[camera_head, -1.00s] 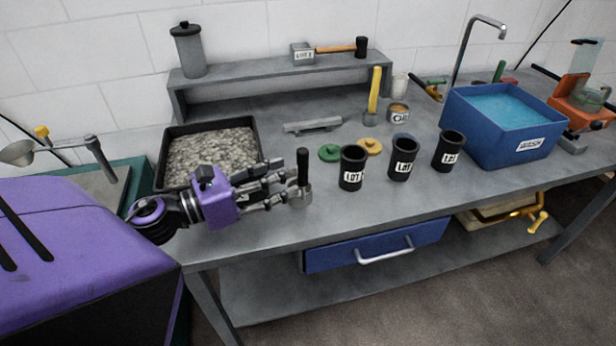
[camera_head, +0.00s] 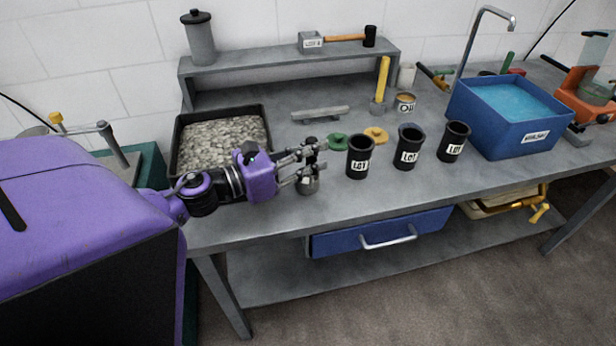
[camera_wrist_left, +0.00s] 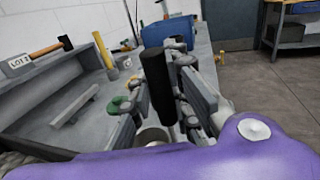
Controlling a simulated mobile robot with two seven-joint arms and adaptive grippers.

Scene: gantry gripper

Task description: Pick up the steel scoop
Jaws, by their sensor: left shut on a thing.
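The steel scoop (camera_head: 308,185) is a small metal cup with an upright black handle, near the bench's front edge, left of the black LOT cups. My left gripper (camera_head: 312,157) is shut on its handle, and its fingers hide most of the handle in the head view. In the left wrist view the black handle (camera_wrist_left: 157,88) stands upright between the finger links, with the cup rim (camera_wrist_left: 152,136) below. I cannot tell whether the cup touches the bench. My right gripper is not in view.
Several black cups (camera_head: 360,158) stand just right of the scoop. A gravel tray (camera_head: 176,160) lies behind my left arm. Green (camera_head: 338,141) and yellow (camera_head: 376,135) discs and a grey bar (camera_head: 320,113) lie behind. A blue water basin (camera_head: 495,125) stands farther right.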

